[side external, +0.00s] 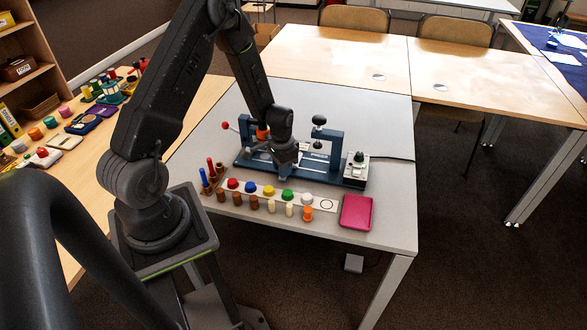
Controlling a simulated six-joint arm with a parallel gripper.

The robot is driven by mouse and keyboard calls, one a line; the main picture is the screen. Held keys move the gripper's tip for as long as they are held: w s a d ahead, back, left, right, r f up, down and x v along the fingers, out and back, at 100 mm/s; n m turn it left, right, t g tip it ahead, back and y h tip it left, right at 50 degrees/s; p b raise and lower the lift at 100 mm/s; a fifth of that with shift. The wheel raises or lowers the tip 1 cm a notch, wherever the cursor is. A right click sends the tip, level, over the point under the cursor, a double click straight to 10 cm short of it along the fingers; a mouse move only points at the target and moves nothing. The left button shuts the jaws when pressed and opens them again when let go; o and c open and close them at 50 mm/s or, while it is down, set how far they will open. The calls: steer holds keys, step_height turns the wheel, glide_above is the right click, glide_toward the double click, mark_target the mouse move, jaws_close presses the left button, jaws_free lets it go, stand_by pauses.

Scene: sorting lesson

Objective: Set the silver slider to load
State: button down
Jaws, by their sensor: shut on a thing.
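The blue bench fixture (335,143) stands on the grey table, with uprights, a black knob (319,120) on top and a red-balled lever (225,125) at its left. My gripper (284,174) points down at the front middle of the fixture. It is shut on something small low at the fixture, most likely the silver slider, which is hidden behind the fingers. A pale plate (316,157) shows just right of my gripper. Any load marking is too small to read.
A grey box with a black knob (356,170) stands at the fixture's right end. In front are a white strip with coloured caps (268,190), several pegs (271,206) and a pink tray (356,224). Bare grey tabletop (385,125) lies behind and right.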

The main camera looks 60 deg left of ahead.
steer(key=c, duration=0.9)
jaws_free()
step_height(320, 180, up, 14)
steer(key=shift+f, duration=0.1)
steer(key=s+d+r+t, duration=0.2)
steer(key=d+r, duration=0.4)
steer(key=r, duration=0.1)
steer(key=s+d+r+t, duration=0.1)
steer(key=s+d+r, duration=0.2)
steer(key=d+r, duration=0.35)
steer(key=s+d+r+t, duration=0.1)
steer(key=s+d+r, duration=0.1)
steer(key=s, duration=0.1)
steer(key=s+d+r, duration=0.2)
steer(key=s, duration=0.1)
steer(key=s+d+r+t, duration=0.1)
steer(key=s+d, duration=0.1)
steer(key=s, duration=0.2)
steer(key=shift+d+r+t, duration=0.25)
steer(key=shift+r+t, duration=0.05)
steer(key=shift+r, duration=0.1)
